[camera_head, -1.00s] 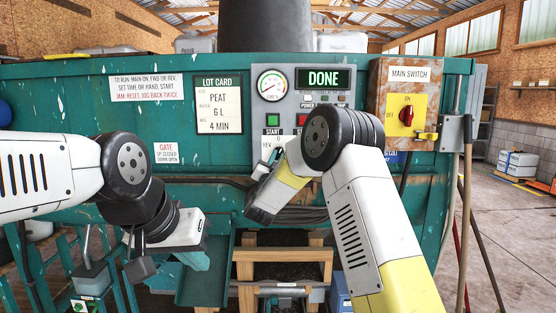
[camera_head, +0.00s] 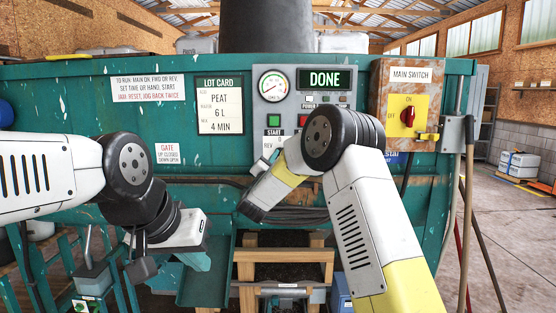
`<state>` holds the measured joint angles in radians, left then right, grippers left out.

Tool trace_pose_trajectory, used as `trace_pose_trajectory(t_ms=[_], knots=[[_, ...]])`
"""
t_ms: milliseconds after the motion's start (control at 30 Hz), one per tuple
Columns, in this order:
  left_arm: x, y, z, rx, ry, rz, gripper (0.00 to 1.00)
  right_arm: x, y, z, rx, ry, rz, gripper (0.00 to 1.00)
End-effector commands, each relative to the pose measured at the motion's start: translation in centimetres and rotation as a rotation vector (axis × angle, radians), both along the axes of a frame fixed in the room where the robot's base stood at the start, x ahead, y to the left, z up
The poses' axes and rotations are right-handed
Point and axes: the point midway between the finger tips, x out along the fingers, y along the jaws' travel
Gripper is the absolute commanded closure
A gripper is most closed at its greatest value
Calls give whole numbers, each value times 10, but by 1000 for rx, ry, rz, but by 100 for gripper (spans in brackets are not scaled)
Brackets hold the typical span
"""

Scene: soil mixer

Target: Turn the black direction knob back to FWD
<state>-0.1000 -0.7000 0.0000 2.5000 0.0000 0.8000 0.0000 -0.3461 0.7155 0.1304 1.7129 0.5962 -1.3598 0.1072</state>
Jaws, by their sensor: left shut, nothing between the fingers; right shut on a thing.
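The black direction knob is hidden behind my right arm. Only the REV label (camera_head: 267,145) of its plate shows, below the START button (camera_head: 273,121). My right gripper (camera_head: 257,169) is mostly hidden behind my own wrist, with a small grey part showing beside the plate. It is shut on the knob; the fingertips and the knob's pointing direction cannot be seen. My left gripper (camera_head: 140,270) is shut and empty, low at the left in front of the teal machine, well apart from the knob. The display (camera_head: 323,79) reads DONE.
The main switch (camera_head: 407,116), a red handle on a yellow plate, is at the panel's right. The lot card (camera_head: 219,105) and a gauge (camera_head: 272,85) are above. A wooden frame (camera_head: 283,255) stands below the panel. Teal rails and a lever (camera_head: 92,273) are at lower left.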

Motion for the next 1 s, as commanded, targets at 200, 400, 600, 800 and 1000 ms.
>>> trace_pose_trajectory(t_ms=[200,400,600,800,1000], knots=[[0,0,0,0,0,0,100,0,0,-1,0,2,1,64],[0,0,0,0,0,0,100,0,0,-1,0,1,0,64],[0,0,0,0,0,0,100,-17,6,-6,0,2,2,64],[0,0,0,0,0,0,100,-49,14,-16,-1,3,3,64],[0,0,0,0,0,0,100,-69,19,-22,1,2,2,64]])
